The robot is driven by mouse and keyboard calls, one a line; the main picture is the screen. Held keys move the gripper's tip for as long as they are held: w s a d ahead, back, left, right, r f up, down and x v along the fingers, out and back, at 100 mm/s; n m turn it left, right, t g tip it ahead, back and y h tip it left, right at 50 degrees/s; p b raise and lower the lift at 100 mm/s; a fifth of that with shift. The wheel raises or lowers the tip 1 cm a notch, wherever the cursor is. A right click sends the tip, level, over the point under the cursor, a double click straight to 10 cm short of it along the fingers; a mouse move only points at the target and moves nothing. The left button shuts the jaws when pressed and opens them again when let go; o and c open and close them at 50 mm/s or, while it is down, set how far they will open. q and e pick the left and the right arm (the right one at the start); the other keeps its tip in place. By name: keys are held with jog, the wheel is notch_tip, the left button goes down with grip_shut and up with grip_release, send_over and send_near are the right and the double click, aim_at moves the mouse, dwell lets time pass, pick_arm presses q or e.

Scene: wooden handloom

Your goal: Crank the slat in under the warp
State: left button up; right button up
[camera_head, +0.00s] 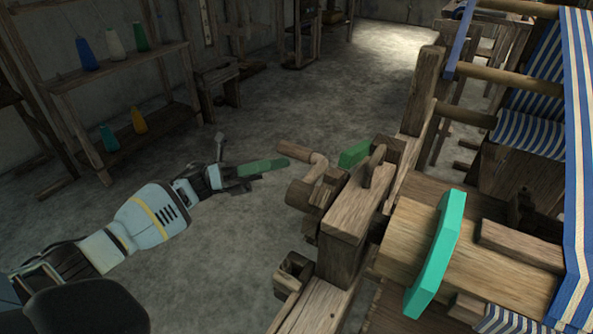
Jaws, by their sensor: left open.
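The blue-and-white striped warp (578,130) comes down the right edge onto a thick wooden beam (405,232). A flat wooden slat (520,246) lies along the beam, its right end reaching the warp's edge. A teal many-sided disc (442,250) sits around the beam. A wooden crank handle (300,148) sticks out left of the loom's post (350,220). My left gripper (245,174) is open, left of the crank and apart from it. A green flat piece (262,167) shows at its fingertips; I cannot tell whether they touch. My right gripper is out of view.
A second green piece (354,153) is beside the post's top. A shelf (115,70) with several coloured cones stands at the back left, near a small wooden stool (218,78). The floor (200,250) between my left arm and the loom is clear.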

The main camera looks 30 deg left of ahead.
aim_at(290, 151)
pick_arm(q)
jog(key=a+m+g+b, duration=0.1)
jog(key=m, duration=0.1)
jog(key=a+r+m+g, duration=0.1)
jog(key=m+g, duration=0.1)
jog(key=a+m+g+b, duration=0.1)
jog(key=m, duration=0.1)
jog(key=shift+w+r+m+b, duration=0.25)
jog(key=shift+m+b, duration=0.05)
jog(key=shift+b, duration=0.05)
jog(key=p+x, duration=0.1)
jog(key=x, duration=0.6)
jog(key=shift+d+r, duration=0.15)
jog(key=shift+d, duration=0.25)
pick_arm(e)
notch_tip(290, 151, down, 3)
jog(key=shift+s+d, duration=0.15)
pick_arm(q)
jog(key=shift+c, duration=0.8)
grip_shut()
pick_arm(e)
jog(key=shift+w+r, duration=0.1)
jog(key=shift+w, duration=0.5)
